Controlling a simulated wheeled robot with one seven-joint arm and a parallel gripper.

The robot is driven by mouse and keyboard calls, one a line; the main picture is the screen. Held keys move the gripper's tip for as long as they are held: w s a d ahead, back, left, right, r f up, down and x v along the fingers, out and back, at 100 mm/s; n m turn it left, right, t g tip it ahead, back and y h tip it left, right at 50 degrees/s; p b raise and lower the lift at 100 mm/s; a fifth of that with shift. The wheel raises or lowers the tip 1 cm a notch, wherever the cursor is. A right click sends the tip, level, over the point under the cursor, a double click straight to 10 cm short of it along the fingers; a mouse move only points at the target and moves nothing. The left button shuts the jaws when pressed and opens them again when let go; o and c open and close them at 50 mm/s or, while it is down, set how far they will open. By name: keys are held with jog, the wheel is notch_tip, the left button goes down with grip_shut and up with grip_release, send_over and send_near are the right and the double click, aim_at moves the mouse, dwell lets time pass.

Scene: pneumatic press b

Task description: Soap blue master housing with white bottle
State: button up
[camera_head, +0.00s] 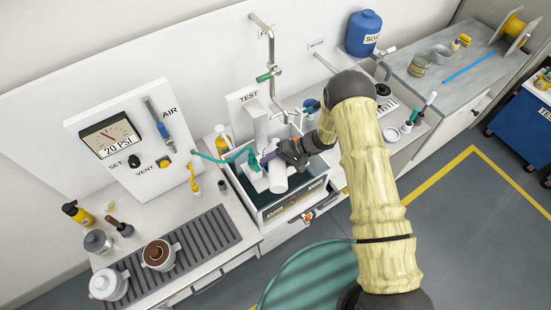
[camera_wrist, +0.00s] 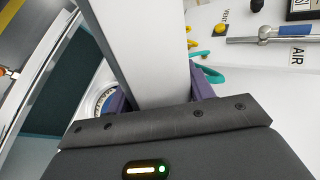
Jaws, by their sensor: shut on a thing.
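My gripper (camera_head: 272,158) is over the test basin (camera_head: 262,213) in the head view. I see no clear blue housing inside the basin, where my gripper and the bottle block part of the view.
A teal hose (camera_head: 213,158) runs from the gauge panel (camera_head: 125,140) to a teal fitting in the basin. The TEST post (camera_head: 259,124) rises close behind my gripper. A tap (camera_head: 272,75) and a blue SOAP jug (camera_head: 363,34) are further back. Pots stand at left.

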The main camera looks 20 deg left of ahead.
jog(key=shift+f+t+b, duration=0.4)
jog(key=shift+f+b, duration=0.15)
jog(key=shift+f, duration=0.05)
jog(key=shift+w+f+n+t, duration=0.1)
jog(key=shift+f+n+t, duration=0.05)
jog(key=shift+n+t, duration=0.2)
jog(key=b, duration=0.1)
jog(key=f+n+t+y+b, duration=0.1)
jog(key=b, duration=0.1)
jog(key=shift+w+a+f, duration=0.1)
jog(key=shift+w+f, duration=0.15)
jog(key=shift+f, duration=0.05)
